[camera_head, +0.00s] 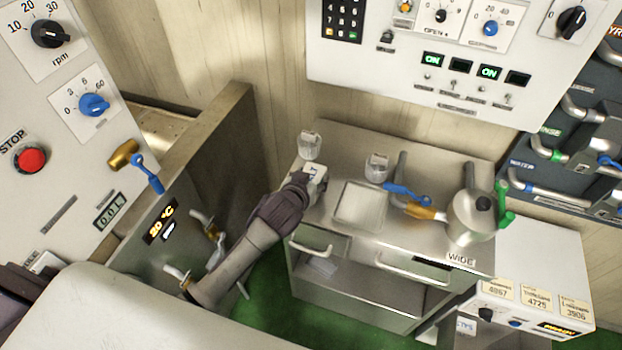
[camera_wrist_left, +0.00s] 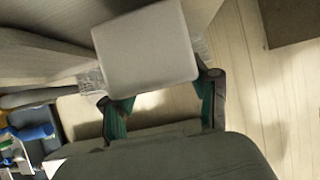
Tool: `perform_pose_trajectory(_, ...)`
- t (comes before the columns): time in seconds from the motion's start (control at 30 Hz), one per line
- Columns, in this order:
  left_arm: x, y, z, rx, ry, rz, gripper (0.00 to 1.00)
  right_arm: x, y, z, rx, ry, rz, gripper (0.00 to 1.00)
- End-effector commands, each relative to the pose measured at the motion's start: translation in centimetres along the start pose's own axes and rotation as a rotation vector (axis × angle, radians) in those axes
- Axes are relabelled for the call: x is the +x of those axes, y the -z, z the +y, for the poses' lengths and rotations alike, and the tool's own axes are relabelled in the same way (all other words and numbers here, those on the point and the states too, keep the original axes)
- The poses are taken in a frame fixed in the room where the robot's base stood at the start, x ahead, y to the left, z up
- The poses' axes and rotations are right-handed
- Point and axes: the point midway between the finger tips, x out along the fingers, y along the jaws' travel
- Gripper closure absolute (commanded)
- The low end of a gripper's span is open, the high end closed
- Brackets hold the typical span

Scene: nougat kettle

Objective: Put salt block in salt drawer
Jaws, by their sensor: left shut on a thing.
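My left gripper (camera_head: 308,181) reaches in from the lower left, over the left end of the steel cart. It is shut on a pale block (camera_head: 318,174), which I take to be the salt block. The block (camera_wrist_left: 145,48) shows large in the left wrist view, a rounded grey-white slab held at the gripper's fingers (camera_wrist_left: 160,92). The cart's front has a handled drawer front (camera_head: 320,243) at the left and another (camera_head: 410,265) to its right. I cannot tell which is the salt drawer, as no salt label is readable. My right gripper is not in view.
Two clear cups, one (camera_head: 309,147) just behind my gripper and one (camera_head: 377,168) farther right, stand on the cart (camera_head: 440,165). A shallow square tray (camera_head: 361,206) lies between them and the front edge. A steel kettle (camera_head: 472,217) stands at the right. A metal panel (camera_head: 235,130) rises at the left.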

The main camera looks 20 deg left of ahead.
Motion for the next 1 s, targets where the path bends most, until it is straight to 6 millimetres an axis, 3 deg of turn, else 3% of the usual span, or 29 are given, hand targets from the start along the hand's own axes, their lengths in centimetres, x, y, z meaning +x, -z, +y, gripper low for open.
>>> perform_pose_trajectory(0.5, 0.9, -1.3, 0.1, -0.001, -0.001, 0.007, 1.0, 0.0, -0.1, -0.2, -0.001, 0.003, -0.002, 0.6)
perform_pose_trajectory(0.53, 0.9, -1.6, 0.1, 0.0, -0.001, 0.002, 0.38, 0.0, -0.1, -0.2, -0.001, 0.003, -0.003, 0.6)
perform_pose_trajectory(0.6, 0.9, -1.5, 0.1, 0.0, 0.0, 0.002, 0.27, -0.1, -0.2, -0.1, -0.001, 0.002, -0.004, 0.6)
perform_pose_trajectory(0.7, 0.9, -1.5, 0.1, 0.0, 0.0, 0.002, 0.15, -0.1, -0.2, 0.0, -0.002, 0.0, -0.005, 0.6)
perform_pose_trajectory(1.0, 0.8, -1.3, 0.1, 0.0, 0.0, 0.002, 0.15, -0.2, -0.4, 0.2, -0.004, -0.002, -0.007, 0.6)
